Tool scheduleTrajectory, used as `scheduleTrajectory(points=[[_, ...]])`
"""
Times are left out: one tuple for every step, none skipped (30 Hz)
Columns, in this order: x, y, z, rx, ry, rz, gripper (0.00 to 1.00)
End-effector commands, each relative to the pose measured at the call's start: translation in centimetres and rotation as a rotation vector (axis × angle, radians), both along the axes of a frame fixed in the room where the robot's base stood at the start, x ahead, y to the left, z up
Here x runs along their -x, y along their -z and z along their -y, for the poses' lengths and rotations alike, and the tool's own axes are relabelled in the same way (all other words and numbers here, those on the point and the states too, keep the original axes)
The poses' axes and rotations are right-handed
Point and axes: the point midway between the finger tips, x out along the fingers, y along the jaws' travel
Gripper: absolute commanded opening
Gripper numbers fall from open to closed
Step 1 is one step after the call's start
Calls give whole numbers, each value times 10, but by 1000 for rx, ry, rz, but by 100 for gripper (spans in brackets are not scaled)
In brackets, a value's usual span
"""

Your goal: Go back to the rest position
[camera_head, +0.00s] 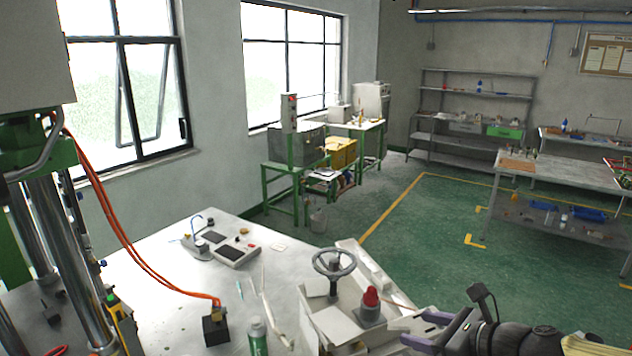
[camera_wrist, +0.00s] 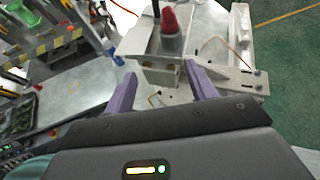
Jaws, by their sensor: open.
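My gripper (camera_head: 432,329) shows at the lower right in the head view, with purple fingers. In the wrist view my gripper (camera_wrist: 162,88) has its two purple fingers spread apart, with nothing held between them. A red-topped grey fitting (camera_head: 370,305) on the light-coloured machine lies to the left of the gripper in the head view. In the wrist view the red top (camera_wrist: 169,21) shows beyond the fingers. I cannot tell the exact gap between the fingers and the machine.
The machine's handwheel (camera_head: 334,263) stands left of the red top. A metal table (camera_head: 150,262) carries a control box, a green-labelled can (camera_head: 257,338) and a black block (camera_head: 215,330). Orange hoses hang at the left. Green floor (camera_head: 440,225) is clear behind the gripper.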

Motion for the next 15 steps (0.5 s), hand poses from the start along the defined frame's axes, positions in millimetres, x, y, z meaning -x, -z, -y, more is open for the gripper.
scheduleTrajectory(points=[[-1, 16, -10, 39, -46, -14, 56], [-1, 25, -15, 65, -73, -21, 56], [-1, 37, -21, 100, -112, -28, 56], [-1, 46, -26, 127, -140, -34, 56], [0, 54, -30, 154, -168, -38, 56], [1, 65, -36, 190, -208, -44, 56], [2, 73, -39, 216, -236, -49, 56], [3, 80, -43, 243, -266, -51, 56], [5, 90, -48, 279, -307, -54, 56], [7, 98, -51, 304, -336, -56, 56], [8, 105, -54, 331, -366, -58, 56], [11, 114, -58, 366, -407, -59, 56], [13, 121, -61, 392, -436, -61, 56], [15, 127, -63, 419, -467, -60, 56], [17, 135, -66, 454, -509, -59, 56]])
